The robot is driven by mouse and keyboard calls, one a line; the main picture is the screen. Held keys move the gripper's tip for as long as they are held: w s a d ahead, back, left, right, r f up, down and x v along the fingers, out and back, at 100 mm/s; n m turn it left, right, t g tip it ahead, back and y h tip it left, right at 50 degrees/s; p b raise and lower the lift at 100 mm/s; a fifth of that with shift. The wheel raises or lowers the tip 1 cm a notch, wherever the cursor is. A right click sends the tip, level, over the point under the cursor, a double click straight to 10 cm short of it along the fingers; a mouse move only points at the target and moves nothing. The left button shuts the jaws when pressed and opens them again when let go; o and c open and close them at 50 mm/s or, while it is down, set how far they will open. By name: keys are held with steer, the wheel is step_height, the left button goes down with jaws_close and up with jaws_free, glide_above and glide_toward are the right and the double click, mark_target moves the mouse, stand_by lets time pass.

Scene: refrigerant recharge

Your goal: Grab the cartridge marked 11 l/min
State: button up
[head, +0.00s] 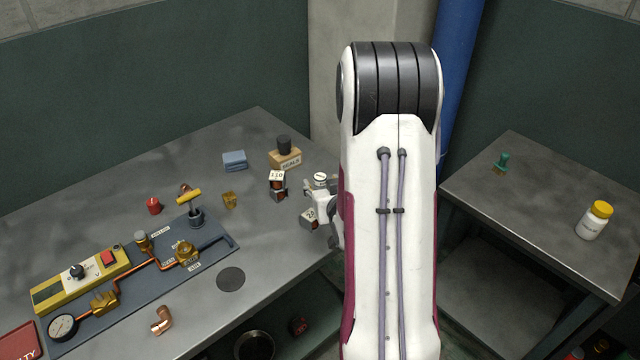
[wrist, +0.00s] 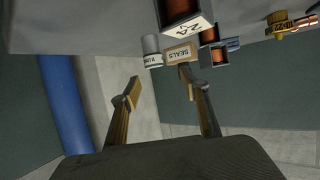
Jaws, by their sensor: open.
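Several small parts stand near the table's right side, and I cannot tell for sure which is the 11 l/min cartridge. A small white cylinder (wrist: 152,55) with tiny lettering, too blurred to read, stands beside a tan SEALS block (wrist: 179,54) in the wrist view.
A side table (head: 550,220) holds a yellow-capped bottle (head: 594,220).

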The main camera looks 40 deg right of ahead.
mark_target(321, 180)
steer(key=shift+s+d+f, duration=0.1)
steer(key=shift+d+f, duration=0.15)
steer(key=shift+d, duration=0.05)
steer(key=shift+x, duration=1.3)
steer(key=shift+f, duration=0.1)
steer(key=shift+x, duration=1.45)
steer(key=shift+w+d+f, duration=0.6)
steer(key=shift+w+d, duration=0.05)
steer(key=shift+w, duration=0.1)
steer(key=c, duration=1.3)
